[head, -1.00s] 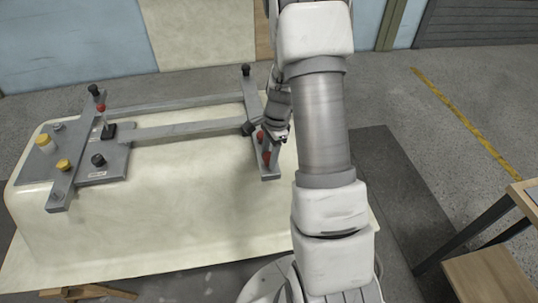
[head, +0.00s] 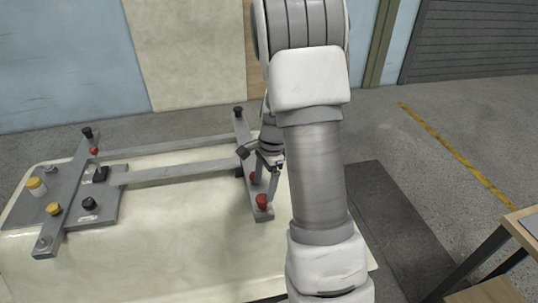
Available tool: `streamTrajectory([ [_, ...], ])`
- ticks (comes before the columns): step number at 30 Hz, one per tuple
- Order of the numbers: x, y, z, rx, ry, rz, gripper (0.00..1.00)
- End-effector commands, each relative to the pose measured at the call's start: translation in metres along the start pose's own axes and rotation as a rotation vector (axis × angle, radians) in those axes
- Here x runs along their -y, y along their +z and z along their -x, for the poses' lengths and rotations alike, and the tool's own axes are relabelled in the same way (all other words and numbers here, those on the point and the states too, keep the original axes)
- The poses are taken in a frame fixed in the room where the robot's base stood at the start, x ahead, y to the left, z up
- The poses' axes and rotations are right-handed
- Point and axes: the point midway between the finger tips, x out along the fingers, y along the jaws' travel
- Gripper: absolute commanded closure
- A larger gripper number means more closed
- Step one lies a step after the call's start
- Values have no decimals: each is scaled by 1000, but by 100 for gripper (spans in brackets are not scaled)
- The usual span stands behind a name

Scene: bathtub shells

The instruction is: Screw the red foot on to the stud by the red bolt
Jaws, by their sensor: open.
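Two red parts show on the right-hand grey crossbar (head: 246,150) of the frame on the upturned bathtub shell. The nearer red part (head: 262,201) stands near the bar's front end, and a smaller red part (head: 253,177) is just behind it. A third small red part (head: 94,151) is on the left crossbar. I cannot tell for sure which of these is the foot and which the bolt. My gripper (head: 272,180) is open, pointing down just right of the two red parts. The stud is not distinguishable, and my arm covers the area to the right.
Black knobs top the far ends of the left (head: 86,132) and right (head: 238,111) crossbars. A grey plate (head: 110,210) at left bears yellow (head: 36,185) and black (head: 89,203) knobs. The cream shell (head: 170,260) is bare in front. A wooden table (head: 525,222) stands at right.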

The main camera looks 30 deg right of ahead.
Motion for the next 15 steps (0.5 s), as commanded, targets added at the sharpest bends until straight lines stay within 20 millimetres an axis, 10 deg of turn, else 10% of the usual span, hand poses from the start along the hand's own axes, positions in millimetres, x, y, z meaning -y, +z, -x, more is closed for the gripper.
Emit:
streamTrajectory([
  [15,0,0,108,-1,-1,0,18],
])
